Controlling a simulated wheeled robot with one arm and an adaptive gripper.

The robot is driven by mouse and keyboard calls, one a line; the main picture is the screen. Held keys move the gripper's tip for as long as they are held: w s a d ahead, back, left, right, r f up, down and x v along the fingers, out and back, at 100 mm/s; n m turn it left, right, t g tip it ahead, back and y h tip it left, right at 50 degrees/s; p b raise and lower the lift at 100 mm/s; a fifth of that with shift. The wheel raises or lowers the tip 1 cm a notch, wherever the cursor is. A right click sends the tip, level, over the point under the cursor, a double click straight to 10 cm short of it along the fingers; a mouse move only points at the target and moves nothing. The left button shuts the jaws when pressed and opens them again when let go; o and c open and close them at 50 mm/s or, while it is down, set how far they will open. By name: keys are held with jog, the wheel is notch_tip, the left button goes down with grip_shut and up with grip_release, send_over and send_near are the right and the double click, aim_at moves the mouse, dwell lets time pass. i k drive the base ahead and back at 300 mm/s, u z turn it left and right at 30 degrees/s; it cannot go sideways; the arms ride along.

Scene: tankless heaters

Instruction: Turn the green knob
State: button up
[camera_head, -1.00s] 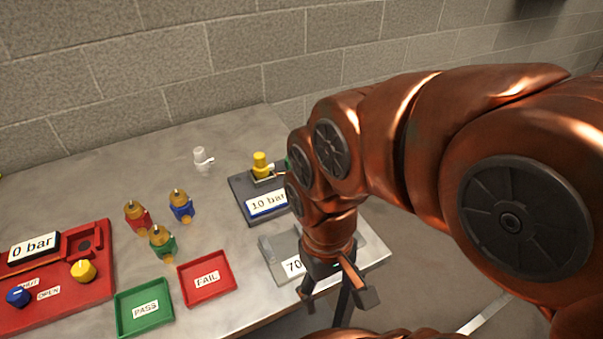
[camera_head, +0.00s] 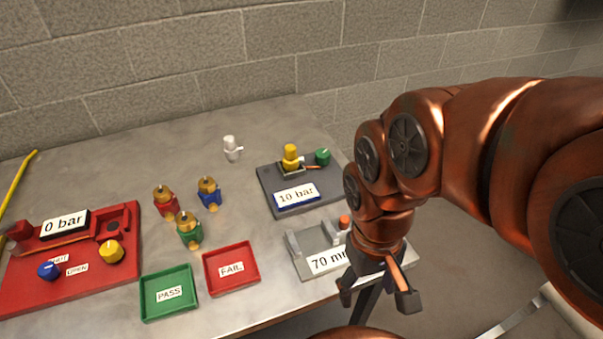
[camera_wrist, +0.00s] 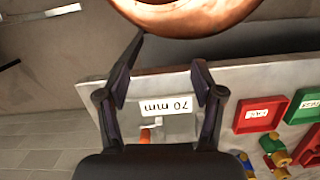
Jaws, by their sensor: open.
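The green knob (camera_head: 323,156) sits at the back right of the dark grey "10 bar" device (camera_head: 262,188), beside a yellow-capped fitting (camera_head: 291,155) in that device. My gripper (camera_head: 376,296) is open and empty, pointing down near the table's front right edge. It is to the right of and nearer than the green knob, well apart from it. In the wrist view my open fingers (camera_wrist: 157,92) frame the grey "70 mm" device (camera_wrist: 178,124). The green knob is not visible in the wrist view.
The "70 mm" device, with an orange-tipped part (camera_head: 344,222), lies between my gripper and the "10 bar" device. Green PASS (camera_head: 150,314) and red FAIL (camera_head: 214,287) trays, several coloured valves, a white fitting (camera_head: 232,148) and a red "0 bar" panel (camera_head: 100,285) lie to the left.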

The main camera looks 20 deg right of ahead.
aim_at(322, 156)
jog(key=u, duration=1.75)
jog(key=k, duration=0.8)
jog(key=z, duration=0.7)
jog(key=i, duration=0.5)
